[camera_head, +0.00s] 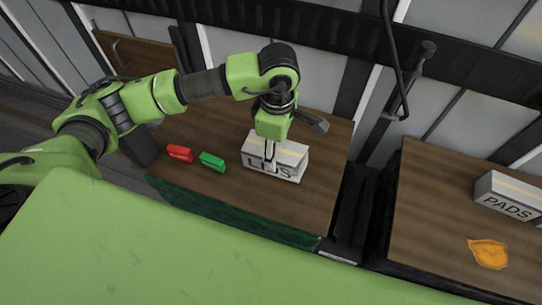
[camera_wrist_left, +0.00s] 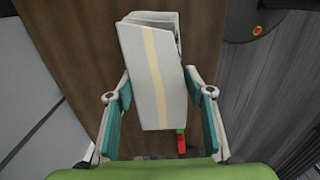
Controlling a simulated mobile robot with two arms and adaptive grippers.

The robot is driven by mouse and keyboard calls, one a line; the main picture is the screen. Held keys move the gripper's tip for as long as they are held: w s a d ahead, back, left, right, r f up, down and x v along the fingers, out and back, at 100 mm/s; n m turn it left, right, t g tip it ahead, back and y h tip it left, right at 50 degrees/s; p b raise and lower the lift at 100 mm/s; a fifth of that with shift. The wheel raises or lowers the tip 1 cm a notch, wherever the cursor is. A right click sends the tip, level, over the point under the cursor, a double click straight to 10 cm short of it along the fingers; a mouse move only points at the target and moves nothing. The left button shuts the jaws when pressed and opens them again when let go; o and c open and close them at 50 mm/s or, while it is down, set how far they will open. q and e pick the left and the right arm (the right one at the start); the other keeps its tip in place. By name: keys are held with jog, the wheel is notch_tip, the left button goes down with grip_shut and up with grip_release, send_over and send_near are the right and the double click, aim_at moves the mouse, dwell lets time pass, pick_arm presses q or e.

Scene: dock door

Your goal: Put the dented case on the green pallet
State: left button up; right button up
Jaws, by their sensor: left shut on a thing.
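The case marked "LIJS" (camera_head: 287,163) is a pale box with a tan tape strip. In the left wrist view the case (camera_wrist_left: 152,80) has a bent, uneven far end, like a dent. My left gripper (camera_head: 268,158) points down over it and is shut on it, with one finger on each side. The case is over the wooden top of the pallet with a green front edge (camera_head: 225,217); I cannot tell whether it touches the wood. My right gripper is not in view.
A small red block (camera_head: 180,154) and a small green block (camera_head: 212,161) lie left of the case. On a separate wooden top (camera_head: 440,190) at the right are a case marked "PADS" (camera_head: 510,198) and an orange flat item (camera_head: 488,253). A dark gap separates the two tops.

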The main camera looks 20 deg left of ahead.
pick_arm(q)
jog(key=shift+w+a+f, duration=0.2)
jog(key=shift+w+f, duration=0.05)
jog(key=shift+f, duration=0.1)
jog(key=f, duration=0.1)
jog(key=f+b, duration=0.1)
jog(key=f, duration=0.1)
jog(key=w+a+f+b, duration=0.1)
jog(key=shift+a+f, duration=0.1)
jog(key=shift+f, duration=0.25)
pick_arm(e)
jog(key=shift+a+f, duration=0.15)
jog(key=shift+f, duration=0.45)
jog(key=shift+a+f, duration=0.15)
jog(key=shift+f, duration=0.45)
pick_arm(q)
jog(key=shift+s, duration=0.1)
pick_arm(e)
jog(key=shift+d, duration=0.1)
pick_arm(q)
jog(key=shift+b, duration=0.3)
jog(key=o, duration=1.8)
jog(key=shift+f, duration=0.15)
jog(key=shift+c, duration=0.2)
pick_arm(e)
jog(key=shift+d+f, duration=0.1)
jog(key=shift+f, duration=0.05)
